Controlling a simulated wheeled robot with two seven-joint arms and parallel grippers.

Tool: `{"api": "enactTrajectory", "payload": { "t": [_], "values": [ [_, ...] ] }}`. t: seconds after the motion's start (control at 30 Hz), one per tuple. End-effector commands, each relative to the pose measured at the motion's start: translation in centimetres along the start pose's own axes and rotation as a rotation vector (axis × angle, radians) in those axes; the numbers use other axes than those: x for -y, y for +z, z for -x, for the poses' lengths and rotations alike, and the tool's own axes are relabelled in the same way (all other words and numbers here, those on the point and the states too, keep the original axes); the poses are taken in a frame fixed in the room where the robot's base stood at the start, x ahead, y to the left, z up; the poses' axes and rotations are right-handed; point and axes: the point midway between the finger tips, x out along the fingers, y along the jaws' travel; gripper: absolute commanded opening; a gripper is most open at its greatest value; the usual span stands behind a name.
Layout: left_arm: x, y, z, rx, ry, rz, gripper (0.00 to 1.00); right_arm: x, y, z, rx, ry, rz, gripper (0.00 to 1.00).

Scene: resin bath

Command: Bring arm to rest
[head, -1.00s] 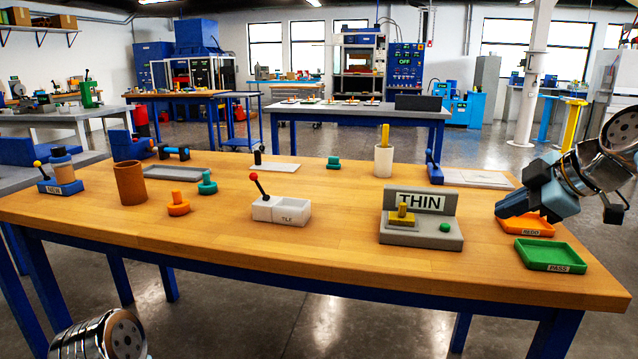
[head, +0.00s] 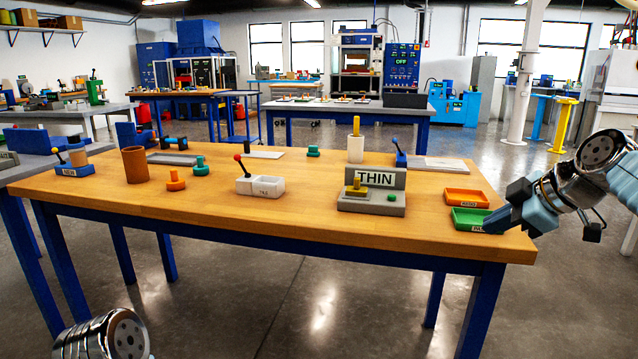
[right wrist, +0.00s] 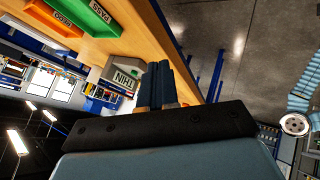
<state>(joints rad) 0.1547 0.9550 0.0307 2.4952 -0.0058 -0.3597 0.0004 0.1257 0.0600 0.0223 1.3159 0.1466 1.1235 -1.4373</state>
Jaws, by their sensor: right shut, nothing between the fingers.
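My right gripper (head: 492,226) is at the right end of the wooden table (head: 300,225), in front of the green PASS tray's right corner in the head view. Its blue fingers are together with nothing between them; they also show in the right wrist view (right wrist: 161,84). My right arm comes in from the right edge. Of my left arm, only a silver link shows at the bottom left; the left gripper is out of view.
By the right gripper are the green tray (head: 466,219) and the orange REDO tray (head: 466,197).

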Motion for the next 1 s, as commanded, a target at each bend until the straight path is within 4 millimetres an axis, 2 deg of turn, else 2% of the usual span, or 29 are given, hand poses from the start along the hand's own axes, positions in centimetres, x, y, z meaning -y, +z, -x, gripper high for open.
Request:
{"api": "enactTrajectory", "payload": {
  "t": [0.17, 0.37, 0.47, 0.57, 0.6, 0.67, 0.7, 0.77, 0.8, 0.87, 0.9, 1.0],
  "values": [
    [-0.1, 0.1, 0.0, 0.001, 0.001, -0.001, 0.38, 0.7, 1.1, -4.2, 0.019, -0.029, -0.082, 0.00],
    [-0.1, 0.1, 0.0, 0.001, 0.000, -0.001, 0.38, 2.8, 3.1, -11.4, 0.058, -0.074, -0.225, 0.00],
    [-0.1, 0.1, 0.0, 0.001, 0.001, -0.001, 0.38, 4.9, 4.5, -15.9, 0.086, -0.104, -0.318, 0.00],
    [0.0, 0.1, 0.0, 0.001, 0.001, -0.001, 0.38, 8.4, 6.4, -21.5, 0.129, -0.141, -0.440, 0.00],
    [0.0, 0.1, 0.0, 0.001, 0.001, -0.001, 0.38, 10.4, 7.3, -24.0, 0.152, -0.158, -0.499, 0.00],
    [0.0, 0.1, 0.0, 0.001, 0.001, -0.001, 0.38, 14.0, 8.9, -27.7, 0.190, -0.184, -0.591, 0.00],
    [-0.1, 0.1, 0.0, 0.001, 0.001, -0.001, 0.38, 16.6, 9.9, -29.9, 0.216, -0.199, -0.654, 0.00],
    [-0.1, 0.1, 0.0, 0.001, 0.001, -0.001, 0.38, 20.9, 11.4, -32.7, 0.257, -0.221, -0.747, 0.00],
    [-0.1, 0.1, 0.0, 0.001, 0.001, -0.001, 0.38, 24.0, 12.3, -34.3, 0.286, -0.235, -0.809, 0.00],
    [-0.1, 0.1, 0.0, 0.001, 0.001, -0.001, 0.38, 28.7, 13.7, -36.1, 0.330, -0.253, -0.902, 0.00],
    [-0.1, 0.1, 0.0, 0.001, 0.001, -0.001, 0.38, 32.1, 14.5, -37.0, 0.360, -0.266, -0.964, 0.00],
    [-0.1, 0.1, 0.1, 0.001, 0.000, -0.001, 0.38, 40.0, 16.2, -37.9, 0.435, -0.290, -1.110, 0.00]
  ]
}}
